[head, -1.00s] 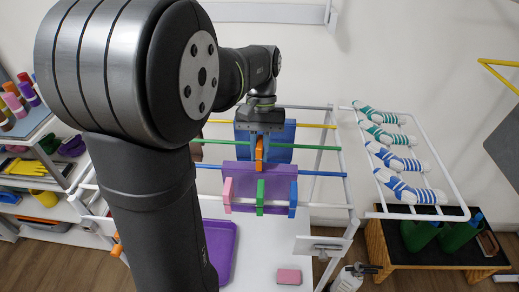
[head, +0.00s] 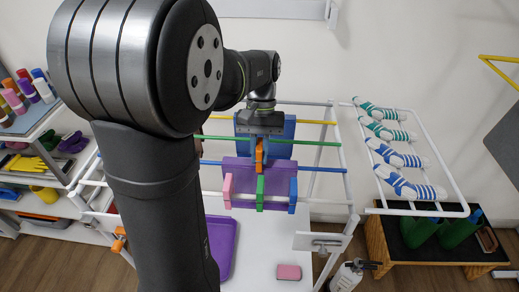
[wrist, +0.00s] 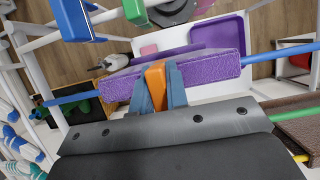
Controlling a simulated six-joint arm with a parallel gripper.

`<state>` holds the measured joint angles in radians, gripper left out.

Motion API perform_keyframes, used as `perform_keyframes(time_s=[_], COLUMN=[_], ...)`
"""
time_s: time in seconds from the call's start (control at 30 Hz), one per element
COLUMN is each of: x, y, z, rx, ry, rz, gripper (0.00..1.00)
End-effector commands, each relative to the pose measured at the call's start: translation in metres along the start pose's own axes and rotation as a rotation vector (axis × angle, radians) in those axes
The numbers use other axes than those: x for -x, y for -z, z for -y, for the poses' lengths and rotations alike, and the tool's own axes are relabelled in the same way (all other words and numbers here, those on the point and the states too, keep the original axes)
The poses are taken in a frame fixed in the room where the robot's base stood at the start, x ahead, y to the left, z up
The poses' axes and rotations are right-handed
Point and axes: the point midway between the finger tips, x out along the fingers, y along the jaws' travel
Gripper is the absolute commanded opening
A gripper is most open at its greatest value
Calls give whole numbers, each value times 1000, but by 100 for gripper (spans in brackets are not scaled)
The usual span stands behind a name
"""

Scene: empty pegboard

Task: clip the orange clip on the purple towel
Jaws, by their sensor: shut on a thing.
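My gripper (wrist: 156,92) is shut on the orange clip (wrist: 155,82); the clip stands between the fingers, its far end towards the towel. The purple towel (wrist: 205,68) hangs over a blue bar (wrist: 60,99). In the wrist view the clip's tip overlaps the towel's near edge; I cannot tell whether it touches or grips the cloth. In the head view my gripper (head: 262,130) is above and behind the purple towel (head: 240,172), with the orange clip (head: 259,155) pointing down at its top edge. The arm hides part of the scene at left.
Pink (head: 227,190), green (head: 260,193) and blue (head: 293,195) clips sit on a white rail in front of the towel. A blue towel (head: 284,132) hangs behind it. A rack of striped socks (head: 395,158) stands right. A pink sponge (head: 289,272) lies on the white surface below.

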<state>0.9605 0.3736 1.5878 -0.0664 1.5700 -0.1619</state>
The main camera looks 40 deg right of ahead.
Motion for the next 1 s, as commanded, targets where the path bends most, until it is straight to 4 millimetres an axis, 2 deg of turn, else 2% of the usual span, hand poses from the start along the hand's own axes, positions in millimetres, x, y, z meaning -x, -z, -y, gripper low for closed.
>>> perform_keyframes(time_s=[0.57, 1.0], x=[-13, -2], y=[6, 2], z=[0, 0], rx=[0, 0], ry=[0, 0], rz=[-1, -1], gripper=[0, 0])
